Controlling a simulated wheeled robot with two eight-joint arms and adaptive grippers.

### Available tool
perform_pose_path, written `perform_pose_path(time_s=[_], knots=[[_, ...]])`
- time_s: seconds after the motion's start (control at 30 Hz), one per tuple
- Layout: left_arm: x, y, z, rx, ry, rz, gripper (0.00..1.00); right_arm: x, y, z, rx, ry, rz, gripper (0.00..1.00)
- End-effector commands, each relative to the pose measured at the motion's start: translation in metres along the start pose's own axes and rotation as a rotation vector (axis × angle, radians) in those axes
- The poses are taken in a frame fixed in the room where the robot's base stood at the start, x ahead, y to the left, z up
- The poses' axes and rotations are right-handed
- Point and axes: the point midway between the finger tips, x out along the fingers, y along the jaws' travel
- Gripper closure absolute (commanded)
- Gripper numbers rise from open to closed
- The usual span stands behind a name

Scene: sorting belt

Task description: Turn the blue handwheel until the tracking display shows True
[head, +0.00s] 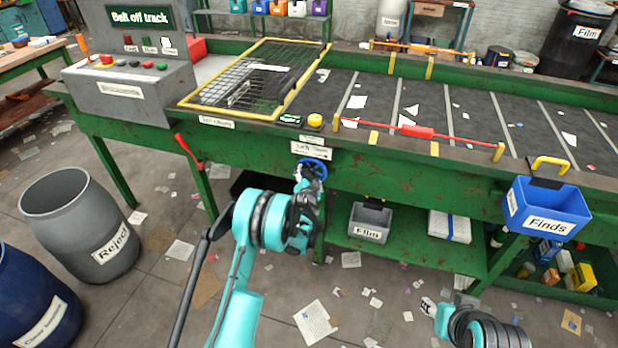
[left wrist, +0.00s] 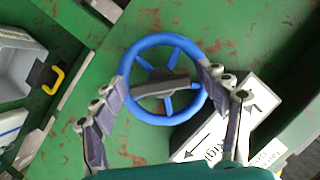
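The blue handwheel (head: 313,161) is mounted on the green front of the belt frame, below a white arrow sign (head: 312,150). In the left wrist view the whole wheel (left wrist: 203,97) shows, with spokes and a grey bar across its hub. My left gripper (head: 311,174) is at the wheel. In the left wrist view its two fingers (left wrist: 163,82) are spread wide on either side of the rim; I cannot tell whether they touch it. The display (head: 139,17) reads "Belt off track" in the head view.
A grey control box (head: 130,85) with buttons stands left of the yellow-framed mesh guard (head: 185,104). A red lever (head: 186,148) hangs left of the wheel. A blue Finds bin (head: 543,207) hangs at right. A grey Reject barrel (head: 75,215) stands on the littered floor.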

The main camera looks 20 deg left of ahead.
Motion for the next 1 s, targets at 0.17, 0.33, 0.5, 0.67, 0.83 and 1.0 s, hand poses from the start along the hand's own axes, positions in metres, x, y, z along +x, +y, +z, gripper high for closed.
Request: perform_pose_path(time_s=[0.17,0.33,0.5,0.67,0.83,1.0], knots=[[0.0,0.0,0.0,0.0,0.0,0.0,0.26,0.0,0.0,0.0,0.0,0.0,0.0,0.6],[-0.01,0.0,0.0,0.001,0.001,0.0,0.26,0.0,0.0,0.0,0.0,0.0,0.0,0.6],[-0.043,0.0,-0.001,0.001,0.001,0.0,0.26,0.0,0.0,0.0,0.0,0.0,0.0,0.6],[-0.079,0.0,-0.001,0.002,0.001,0.001,0.26,0.0,0.0,0.0,0.0,0.0,0.0,0.6],[-0.106,0.0,0.0,0.001,0.0,0.0,0.26,0.0,0.0,0.0,0.0,0.0,0.0,0.6],[-0.119,0.0,0.0,0.0,0.0,0.0,0.26,0.0,0.0,0.0,0.0,0.0,0.0,0.6]])
